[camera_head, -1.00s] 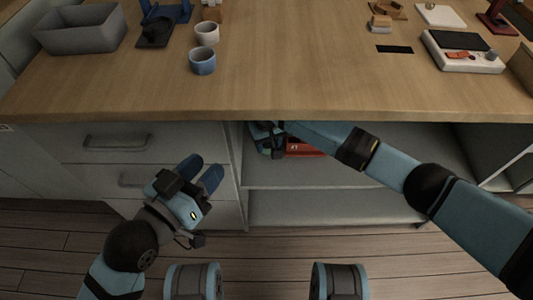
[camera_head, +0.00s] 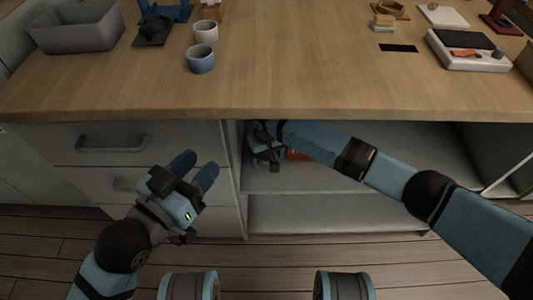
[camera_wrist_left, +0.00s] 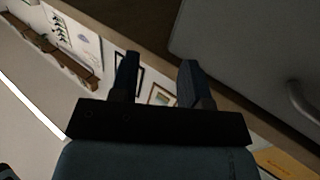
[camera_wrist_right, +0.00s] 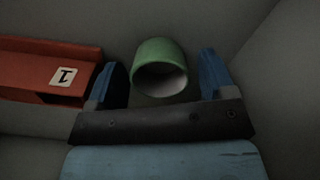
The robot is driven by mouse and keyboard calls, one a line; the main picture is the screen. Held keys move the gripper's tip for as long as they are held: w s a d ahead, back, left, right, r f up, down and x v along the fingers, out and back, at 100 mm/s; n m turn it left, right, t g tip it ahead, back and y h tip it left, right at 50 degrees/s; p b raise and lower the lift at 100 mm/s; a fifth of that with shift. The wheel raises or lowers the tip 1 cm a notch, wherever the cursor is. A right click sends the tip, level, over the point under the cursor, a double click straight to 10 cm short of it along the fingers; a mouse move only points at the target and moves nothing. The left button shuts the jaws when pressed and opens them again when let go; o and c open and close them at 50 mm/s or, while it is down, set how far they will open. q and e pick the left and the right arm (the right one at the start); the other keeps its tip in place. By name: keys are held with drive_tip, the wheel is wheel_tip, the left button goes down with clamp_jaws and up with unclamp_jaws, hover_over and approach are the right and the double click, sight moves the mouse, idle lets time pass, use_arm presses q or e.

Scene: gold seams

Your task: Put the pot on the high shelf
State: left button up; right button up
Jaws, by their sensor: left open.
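A small green pot (camera_wrist_right: 160,66), open mouth towards the camera and pale inside, shows in the right wrist view. My right gripper (camera_wrist_right: 162,76) is open, one blue finger on either side of the pot, with visible gaps. In the head view my right gripper (camera_head: 266,155) is inside the open cabinet under the counter, at its left end; the pot cannot be made out there. The cabinet has an upper shelf board (camera_head: 350,184) and a lower one (camera_head: 330,212). My left gripper (camera_head: 196,170) is open and empty in front of the drawers; its fingers show apart in the left wrist view (camera_wrist_left: 160,85).
A red box (camera_wrist_right: 45,70) marked 1 lies left of the pot, partly seen in the head view (camera_head: 297,154). The counter (camera_head: 300,70) overhangs the cabinet. Drawers (camera_head: 112,142) stand left of it. Cups (camera_head: 201,58) and a grey bin (camera_head: 75,30) are on the counter.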

use_arm(q)
drive_tip(key=shift+f, duration=0.1)
use_arm(e)
drive_tip(key=shift+r, duration=0.35)
wheel_tip(320, 180, up, 6)
drive_tip(key=p, duration=0.3)
drive_tip(key=shift+r+p, duration=0.25)
drive_tip(key=shift+p, duration=0.15)
use_arm(q)
drive_tip(key=shift+s+d+r+n, duration=0.3)
drive_tip(key=shift+s+r+n, duration=0.3)
drive_tip(key=shift+r+n, duration=0.3)
use_arm(e)
drive_tip(key=shift+r, duration=0.3)
